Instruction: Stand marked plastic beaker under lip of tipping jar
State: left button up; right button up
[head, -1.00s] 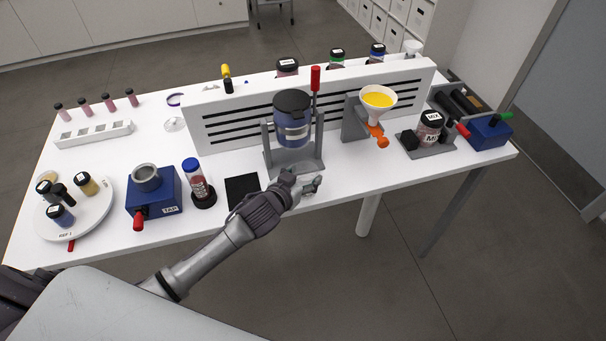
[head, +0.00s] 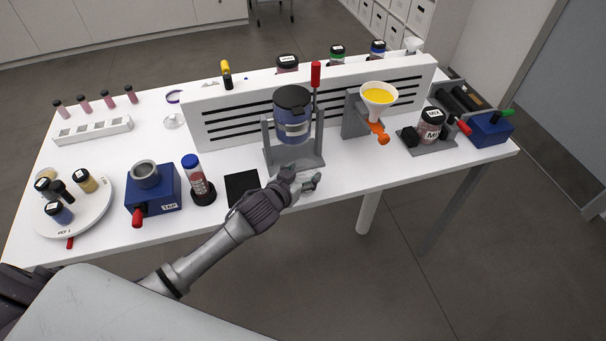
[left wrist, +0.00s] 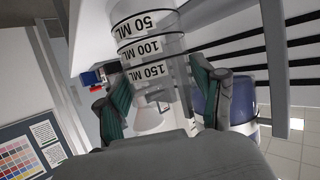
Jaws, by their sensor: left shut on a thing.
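The marked plastic beaker (left wrist: 145,45) is clear, with black 50, 100 and 150 ML marks in the left wrist view. My left gripper (head: 300,178) is shut on it; the fingers also show on both sides of it in the left wrist view (left wrist: 157,95). In the head view the clear beaker is hard to make out. The tipping jar (head: 293,122) is blue with a black lid and sits upright in a grey stand (head: 268,152) just behind my gripper. It also shows close to the beaker in the left wrist view (left wrist: 238,105). My right gripper is out of view.
A white slotted panel (head: 230,125) stands behind the jar. A funnel with yellow content (head: 378,94) and a jar on a grey base (head: 432,124) stand to the right.

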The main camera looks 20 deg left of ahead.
pick_arm(q)
jog(key=shift+w+a, duration=0.65)
jog(key=shift+w, duration=0.25)
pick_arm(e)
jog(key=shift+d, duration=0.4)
pick_arm(q)
jog(key=shift+w+a, duration=0.1)
jog(key=shift+w, duration=0.05)
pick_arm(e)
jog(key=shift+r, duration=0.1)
pick_arm(q)
jog(key=shift+f, duration=0.2)
jog(key=o, duration=1.1)
jog(key=shift+c, duration=0.2)
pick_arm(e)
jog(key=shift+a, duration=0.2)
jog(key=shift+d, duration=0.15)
pick_arm(q)
jog(key=v, duration=1.2)
